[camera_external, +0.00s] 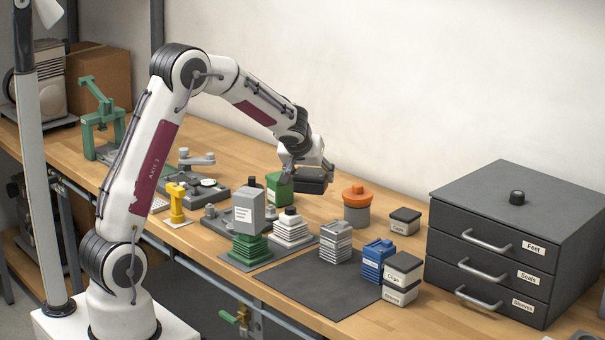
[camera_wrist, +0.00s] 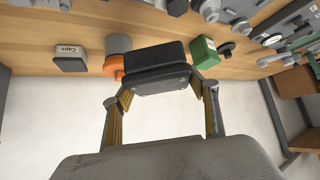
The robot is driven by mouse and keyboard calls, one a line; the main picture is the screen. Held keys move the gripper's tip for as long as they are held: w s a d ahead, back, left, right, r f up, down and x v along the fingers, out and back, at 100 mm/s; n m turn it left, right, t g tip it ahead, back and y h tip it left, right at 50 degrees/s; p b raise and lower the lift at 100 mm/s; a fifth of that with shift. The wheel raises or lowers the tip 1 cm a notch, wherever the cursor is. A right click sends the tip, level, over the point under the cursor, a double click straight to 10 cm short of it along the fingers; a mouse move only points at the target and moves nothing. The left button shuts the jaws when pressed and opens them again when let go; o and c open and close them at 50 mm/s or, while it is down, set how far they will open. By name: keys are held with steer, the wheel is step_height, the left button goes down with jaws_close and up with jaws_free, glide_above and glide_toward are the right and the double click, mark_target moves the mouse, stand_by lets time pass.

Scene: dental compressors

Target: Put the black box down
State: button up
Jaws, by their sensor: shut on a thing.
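My gripper (camera_external: 300,179) is shut on a black box (camera_external: 313,187), and holds it raised over the workbench, near the green box and the orange-topped cylinder. In the wrist view, the black box (camera_wrist: 156,70) sits between the two fingers (camera_wrist: 158,100), one at each side. A green box (camera_external: 280,188) stands just left of the held box in the external view. A grey cylinder with an orange top (camera_external: 357,196) stands to its right. Any gap between the held box and the bench is hard to judge.
A dark mat (camera_external: 318,290) lies bare at the bench front. Labelled small boxes (camera_external: 404,222), a grey ribbed block (camera_external: 336,243) and a blue block (camera_external: 376,262) stand around it. A drawer cabinet (camera_external: 515,235) fills the right. Stacked parts (camera_external: 250,225) crowd the left.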

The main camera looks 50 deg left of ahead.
steer(key=s+d+r+n+g+y, duration=0.15)
steer(key=s+d+n, duration=0.3)
steer(key=s, duration=0.45)
steer(key=s+d+r+n+g+y, duration=0.1)
steer(key=s+d+n+g+y, duration=0.15)
steer(key=s+d, duration=0.45)
steer(key=shift+h, duration=0.3)
steer(key=shift+s+a+f, duration=0.35)
steer(key=shift+f, duration=0.45)
steer(key=shift+s+a+f, duration=0.3)
steer(key=shift+s+f, duration=0.1)
steer(key=shift+f, duration=0.35)
steer(key=shift+s+a+f, duration=0.35)
steer(key=shift+f, duration=0.45)
steer(key=shift+f, duration=3.15)
steer(key=shift+f, duration=1.85)
steer(key=shift+f, duration=0.1)
